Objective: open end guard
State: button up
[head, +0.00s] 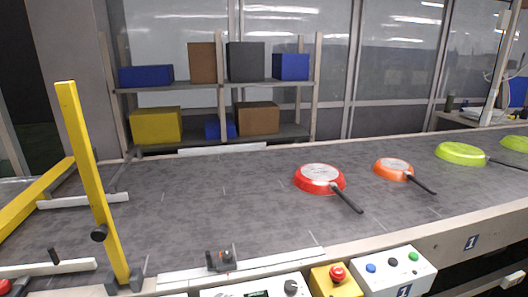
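A yellow frame that looks like the end guard (90,175) stands at the left end of the grey conveyor belt (220,210). Its near post leans slightly, and its foot is at a dark bracket by the belt's near edge. A black knob (99,233) sits low on this post. A yellow bar (30,200) runs at a slant to the left picture edge, where it is cut off. I cannot tell whether the guard is open or shut. My gripper is not in view.
A red pan (320,179), an orange pan (394,169) and green pans (461,153) lie on the belt's right half. A yellow box with a red button (337,275) and a white button panel (395,270) line the near edge. The belt's left half is clear.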

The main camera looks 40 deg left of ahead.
aim_at(15, 212)
jog(key=u, duration=2.75)
jog(key=i+j+u, duration=0.1)
jog(key=i, duration=0.5)
jog(key=i+j+u, duration=0.1)
jog(key=i, duration=0.5)
